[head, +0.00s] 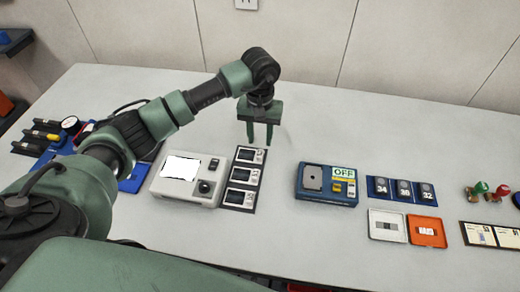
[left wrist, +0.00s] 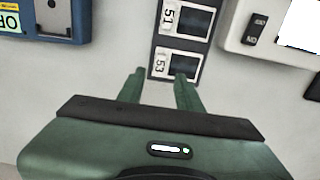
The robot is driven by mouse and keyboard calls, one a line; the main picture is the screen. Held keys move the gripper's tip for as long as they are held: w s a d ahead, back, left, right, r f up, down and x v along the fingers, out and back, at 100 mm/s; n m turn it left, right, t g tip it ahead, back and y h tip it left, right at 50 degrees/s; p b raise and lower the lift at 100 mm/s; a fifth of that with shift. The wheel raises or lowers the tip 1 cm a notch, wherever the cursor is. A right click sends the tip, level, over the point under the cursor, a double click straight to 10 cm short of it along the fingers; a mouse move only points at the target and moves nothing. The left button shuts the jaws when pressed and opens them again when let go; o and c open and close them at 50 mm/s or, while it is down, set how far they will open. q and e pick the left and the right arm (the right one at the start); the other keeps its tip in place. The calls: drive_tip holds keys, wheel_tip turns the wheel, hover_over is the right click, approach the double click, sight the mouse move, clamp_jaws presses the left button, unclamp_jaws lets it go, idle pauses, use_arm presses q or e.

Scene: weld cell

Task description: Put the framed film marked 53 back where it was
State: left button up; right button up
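The framed film marked 53 (left wrist: 184,66) has a white frame and a dark window. It lies in the end place of a dark rack (left wrist: 154,45), beside the film marked 51 (left wrist: 188,20). In the head view, the film at the rack's far end (head: 250,155) appears to be the same one. My left gripper (head: 259,144) points down just beyond that end. Its fingers (left wrist: 160,88) are apart with nothing between them. In the left wrist view one fingertip overlaps the film's edge; I cannot tell whether it touches. My right gripper is not in view.
A white light box (head: 207,188) with a lit screen stands left of the rack. A blue device (head: 327,199) marked OFF stands right. Farther right are numbered blue tiles (head: 403,190), a white tray (head: 376,236) and an orange tray (head: 440,241). The back table is clear.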

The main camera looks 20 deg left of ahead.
sight(260, 153)
use_arm(q)
wheel_tip(260, 153, up, 6)
drive_tip(key=shift+b, duration=0.75)
